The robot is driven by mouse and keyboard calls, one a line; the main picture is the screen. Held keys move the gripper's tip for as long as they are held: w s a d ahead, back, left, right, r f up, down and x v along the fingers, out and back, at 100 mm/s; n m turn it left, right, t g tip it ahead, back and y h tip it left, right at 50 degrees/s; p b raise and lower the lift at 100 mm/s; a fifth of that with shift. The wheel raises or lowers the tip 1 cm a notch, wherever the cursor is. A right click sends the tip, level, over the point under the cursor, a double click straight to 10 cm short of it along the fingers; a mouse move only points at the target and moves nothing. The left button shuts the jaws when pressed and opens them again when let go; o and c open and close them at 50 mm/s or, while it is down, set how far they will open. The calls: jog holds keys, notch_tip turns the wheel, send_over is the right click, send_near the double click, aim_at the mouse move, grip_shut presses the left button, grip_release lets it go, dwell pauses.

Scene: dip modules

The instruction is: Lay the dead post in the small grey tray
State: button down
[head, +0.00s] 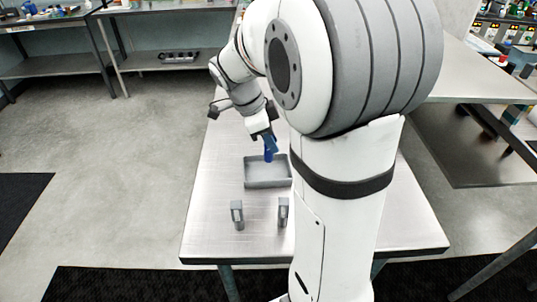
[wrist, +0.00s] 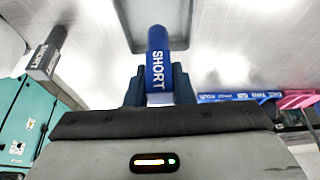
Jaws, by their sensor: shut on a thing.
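My gripper (head: 264,136) is shut on a blue post (head: 270,152). In the wrist view the blue post (wrist: 158,50) is between the two dark fingers (wrist: 158,86) and carries the white word SHORT. The grey tray (head: 267,184) is on the metal table. In the head view the post hangs at the tray's far side, seemingly above it; contact is not clear. In the wrist view the tray (wrist: 181,28) lies beyond the post. I cannot tell from the pictures whether this post is the dead one.
Two upright grey modules (head: 237,215) and (head: 283,212) stand on the table in front of the tray. A grey lettered block (wrist: 46,55) shows at the left in the wrist view. My arm hides much of the table's right side. The table's left part is clear.

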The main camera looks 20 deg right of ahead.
aim_at(267, 149)
jog(key=shift+a+f, duration=0.1)
jog(key=shift+f, duration=2.3)
jog(key=shift+s, duration=0.1)
jog(key=shift+f, duration=0.15)
jog(key=c, duration=1.3)
grip_release()
jog(key=shift+o, duration=0.2)
jog(key=shift+r, duration=0.3)
jog(key=v, duration=1.1)
jog(key=shift+a+r, duration=0.25)
jog(key=shift+r, duration=0.1)
